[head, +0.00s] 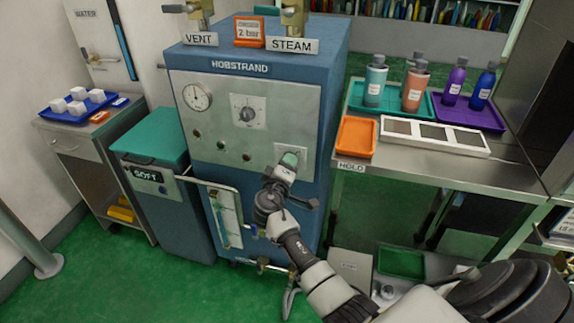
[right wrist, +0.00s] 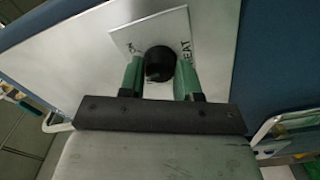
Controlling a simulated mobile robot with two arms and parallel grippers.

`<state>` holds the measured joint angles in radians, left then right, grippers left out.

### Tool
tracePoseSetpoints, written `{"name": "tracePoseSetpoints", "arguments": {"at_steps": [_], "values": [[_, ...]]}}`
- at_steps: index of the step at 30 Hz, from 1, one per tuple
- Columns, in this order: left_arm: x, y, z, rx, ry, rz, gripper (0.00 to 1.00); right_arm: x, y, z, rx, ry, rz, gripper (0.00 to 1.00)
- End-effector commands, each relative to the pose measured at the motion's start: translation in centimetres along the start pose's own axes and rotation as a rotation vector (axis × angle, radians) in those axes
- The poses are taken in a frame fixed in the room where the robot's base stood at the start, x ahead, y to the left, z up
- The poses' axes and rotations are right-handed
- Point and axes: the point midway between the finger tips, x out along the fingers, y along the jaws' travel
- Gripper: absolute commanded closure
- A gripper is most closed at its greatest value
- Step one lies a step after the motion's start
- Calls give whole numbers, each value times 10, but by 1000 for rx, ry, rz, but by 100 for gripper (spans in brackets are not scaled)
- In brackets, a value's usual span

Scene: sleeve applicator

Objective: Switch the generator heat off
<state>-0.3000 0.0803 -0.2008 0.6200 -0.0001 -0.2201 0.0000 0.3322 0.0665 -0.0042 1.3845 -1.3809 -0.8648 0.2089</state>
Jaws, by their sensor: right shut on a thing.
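The blue generator (head: 255,110), labelled HOBSTRAND, has a grey front panel with a pressure gauge and a centre dial. The heat switch is a black knob (right wrist: 160,62) on a white plate marked HEAT, at the panel's lower right. In the head view the plate (head: 299,148) shows beside my gripper, and the knob is hidden. My right gripper (head: 288,160) is at this knob. In the right wrist view its green fingers (right wrist: 160,76) are shut on the knob's sides. The knob's exact setting cannot be read. My left gripper is not in view.
A steel table (head: 480,160) to the right holds bottles on trays and an orange tray (head: 356,136). A teal-lidded SOFT bin (head: 155,150) stands left of the generator. A sight glass (head: 226,216) with a guard sticks out at lower front. VENT and STEAM valves are on top.

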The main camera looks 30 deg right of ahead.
Motion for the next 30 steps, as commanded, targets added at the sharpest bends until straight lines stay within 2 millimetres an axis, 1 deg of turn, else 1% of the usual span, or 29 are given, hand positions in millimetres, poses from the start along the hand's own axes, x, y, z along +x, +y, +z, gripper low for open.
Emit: {"name": "tracePoseSetpoints", "arguments": {"at_steps": [9, 18, 24, 30], "values": [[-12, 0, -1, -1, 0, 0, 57, 0, 1, 0, -304, -1, -2, 91], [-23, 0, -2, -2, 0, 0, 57, -1, 1, 0, -551, 0, -3, 91], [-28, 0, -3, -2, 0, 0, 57, -1, 0, 0, -664, 0, -3, 91], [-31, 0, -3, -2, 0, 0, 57, -1, -1, 0, -729, 0, -3, 91]]}}
